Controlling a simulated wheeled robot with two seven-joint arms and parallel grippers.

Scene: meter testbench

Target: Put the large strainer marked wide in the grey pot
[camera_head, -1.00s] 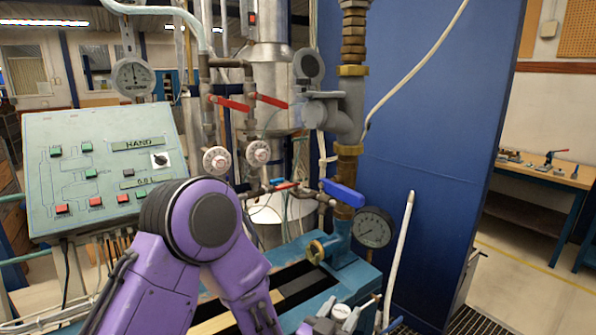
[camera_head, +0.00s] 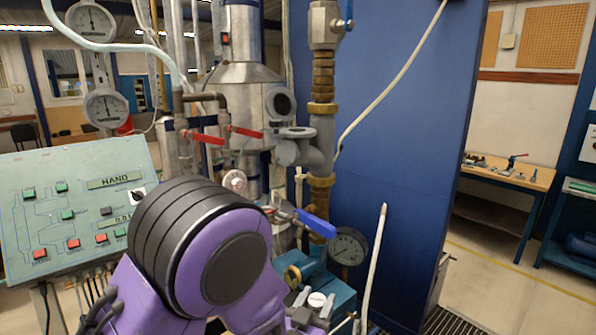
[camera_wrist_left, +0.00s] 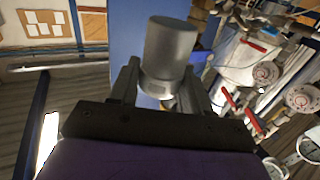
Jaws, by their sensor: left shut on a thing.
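In the left wrist view my left gripper (camera_wrist_left: 160,78) is shut on a plain grey cylinder (camera_wrist_left: 171,45). The cylinder stands out beyond the fingers, with a paler band at its lower end. It may be the large strainer; I see no readable "wide" mark on it. In the head view my left arm's big purple and black joint fills the lower middle, and the gripper (camera_head: 314,304) shows only in part at the bottom edge, beside a teal fitting. I cannot pick out the grey pot for sure. My right gripper is not in view.
A pipe stack with a brass section (camera_head: 321,190), a blue-handled valve (camera_head: 315,222) and a pressure gauge (camera_head: 348,246) stands close beyond the gripper. A green control panel (camera_head: 75,205) is at left. A blue wall (camera_head: 400,150) stands behind; open floor and a workbench (camera_head: 507,175) are at right.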

